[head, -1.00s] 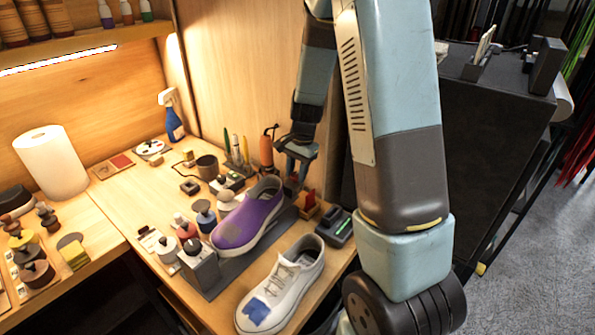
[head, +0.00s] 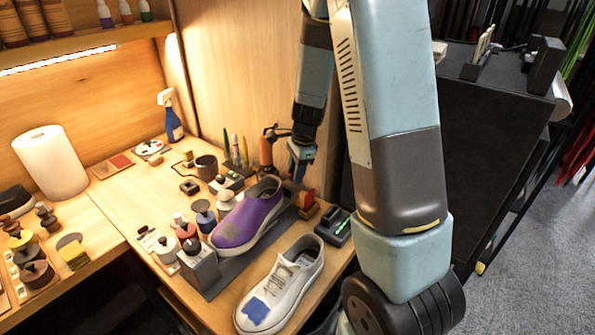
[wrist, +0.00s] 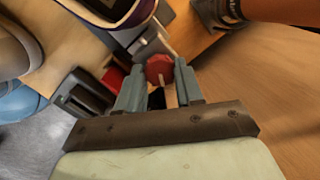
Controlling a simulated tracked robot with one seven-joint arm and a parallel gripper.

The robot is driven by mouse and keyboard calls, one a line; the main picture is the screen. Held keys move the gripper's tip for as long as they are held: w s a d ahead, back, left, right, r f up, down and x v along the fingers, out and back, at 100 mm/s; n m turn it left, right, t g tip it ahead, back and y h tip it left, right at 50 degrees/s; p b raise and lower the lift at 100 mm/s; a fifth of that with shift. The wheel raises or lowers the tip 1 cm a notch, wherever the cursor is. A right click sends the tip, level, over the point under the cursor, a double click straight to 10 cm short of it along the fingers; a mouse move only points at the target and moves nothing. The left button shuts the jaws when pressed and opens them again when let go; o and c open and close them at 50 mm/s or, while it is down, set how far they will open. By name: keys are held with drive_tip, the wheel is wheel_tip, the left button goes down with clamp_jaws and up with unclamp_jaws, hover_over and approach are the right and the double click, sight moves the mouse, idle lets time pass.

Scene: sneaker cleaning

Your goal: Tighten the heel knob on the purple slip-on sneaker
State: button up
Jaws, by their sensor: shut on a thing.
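The purple slip-on sneaker (head: 246,219) sits on a dark stand on the bench, its toe toward the lower left. Its heel end faces my gripper (head: 299,168). In the wrist view, the sneaker (wrist: 108,8) shows only in part at the top left. There, the heel knob (wrist: 158,68) is dark red with a pale line on it. My gripper (wrist: 157,84) is shut on this knob, one blue-grey finger on each side. The knob cannot be made out in the head view.
A white laced sneaker (head: 279,288) with a blue patch lies in front. A black device (head: 336,226) stands right of the heel, beside a small red-and-orange item (head: 306,201). An orange bottle (head: 266,151) stands behind. Small pots and blocks crowd the left side.

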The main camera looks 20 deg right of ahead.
drive_tip(key=shift+w, duration=0.15)
drive_tip(key=o, duration=1)
drive_tip(key=r, duration=0.4)
drive_tip(key=d+r, duration=0.1)
drive_tip(key=r, duration=0.4)
drive_tip(key=s+d+r, duration=0.1)
drive_tip(key=r, duration=0.3)
drive_tip(key=shift+s+r, duration=0.1)
drive_tip(key=shift+r, duration=0.15)
drive_tip(key=s+r+n+t, duration=0.1)
drive_tip(key=s+r+n, duration=0.3)
drive_tip(key=s, duration=0.4)
drive_tip(key=s+a+r+n+t+h, duration=0.1)
drive_tip(key=s+r+n+t, duration=0.1)
drive_tip(key=s+r+n, duration=0.3)
drive_tip(key=s+a+r+n+t, duration=0.1)
drive_tip(key=s+r+n, duration=0.4)
drive_tip(key=s+n, duration=0.3)
drive_tip(key=shift+s+t+h, duration=0.4)
drive_tip(key=shift+s, duration=1.45)
